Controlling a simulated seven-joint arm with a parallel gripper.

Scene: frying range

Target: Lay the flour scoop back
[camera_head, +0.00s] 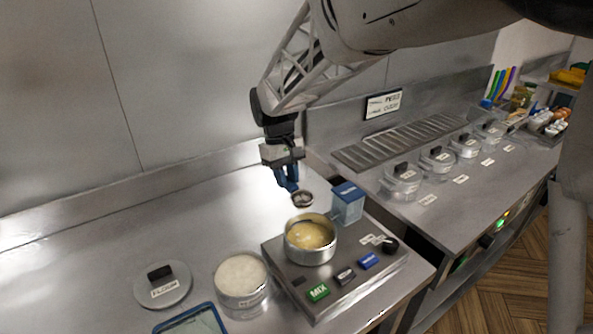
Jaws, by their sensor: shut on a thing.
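My gripper (288,182), with blue fingers, is above the steel counter behind the mixing station. It is shut on what looks like the flour scoop (302,200), a small round cup with a dark rim. Its handle is mostly hidden by the fingers. The cup shows just behind the mixing bowl, and its height above the surface is hard to tell. The open flour tub (243,292), full of white flour, stands at the front left of the station. Its lid (163,288), marked FLOUR, lies left of it. A blue-rimmed tray (190,319) is partly cut off at the bottom edge.
A metal bowl (310,256) of yellow batter sits on the station (290,278), with a blue-topped container (348,205) behind it. Several lidded tubs (402,184) line the right counter. The left counter (90,240) is clear back to the wall.

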